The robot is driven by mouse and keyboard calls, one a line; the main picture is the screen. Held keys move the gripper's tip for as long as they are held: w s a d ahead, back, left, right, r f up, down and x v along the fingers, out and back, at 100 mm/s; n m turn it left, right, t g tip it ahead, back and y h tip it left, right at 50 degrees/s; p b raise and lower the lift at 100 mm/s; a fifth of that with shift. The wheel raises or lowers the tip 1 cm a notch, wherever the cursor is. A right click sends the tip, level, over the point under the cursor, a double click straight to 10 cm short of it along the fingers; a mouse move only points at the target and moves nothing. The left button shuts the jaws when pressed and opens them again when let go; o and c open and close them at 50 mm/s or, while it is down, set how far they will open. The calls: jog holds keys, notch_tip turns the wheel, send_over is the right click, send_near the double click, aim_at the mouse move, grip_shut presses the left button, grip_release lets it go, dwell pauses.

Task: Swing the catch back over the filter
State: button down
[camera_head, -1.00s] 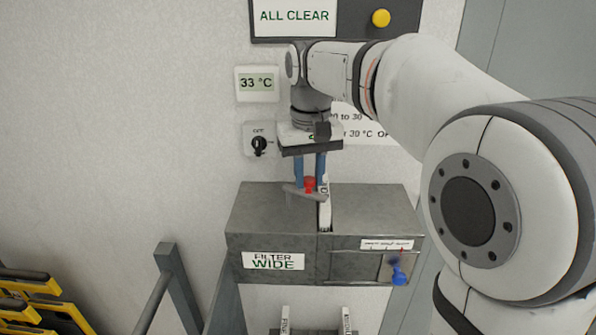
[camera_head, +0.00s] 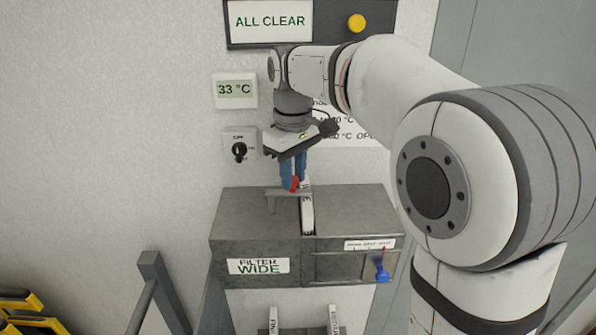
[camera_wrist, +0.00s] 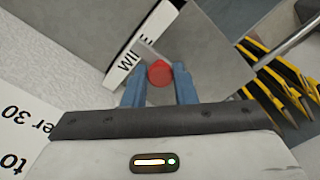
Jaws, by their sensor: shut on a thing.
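The catch is a flat grey bar (camera_head: 277,192) with a red knob (camera_head: 294,184), on top of the grey housing (camera_head: 250,222). The filter (camera_head: 307,215) shows as a white edge lettered WIDE, standing in the housing's slot. My gripper (camera_head: 292,182) points down, with its blue fingers shut on the red knob. The wrist view shows the knob (camera_wrist: 159,73) between both fingers. There the bar's tip appears to overlap the filter's white edge (camera_wrist: 143,47); whether it fully crosses it is unclear.
The housing front has a FILTER WIDE label (camera_head: 258,266) and a blue handle (camera_head: 382,270). A dial switch (camera_head: 239,150) and a 33 °C display (camera_head: 234,90) are on the wall. A grey rail (camera_head: 158,280) stands at lower left.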

jog(key=shift+w+a+r, duration=0.1)
jog(key=shift+r, duration=0.05)
jog(key=c, duration=1.6)
grip_release()
jog(key=shift+c, duration=0.2)
jog(key=o, duration=0.3)
jog(key=shift+w+a, duration=0.1)
jog(key=shift+w, duration=0.05)
jog(key=shift+o, duration=0.9)
jog(key=shift+r, duration=0.15)
notch_tip(320, 180, up, 7)
jog(key=shift+r+b, duration=0.15)
jog(key=shift+b, duration=0.15)
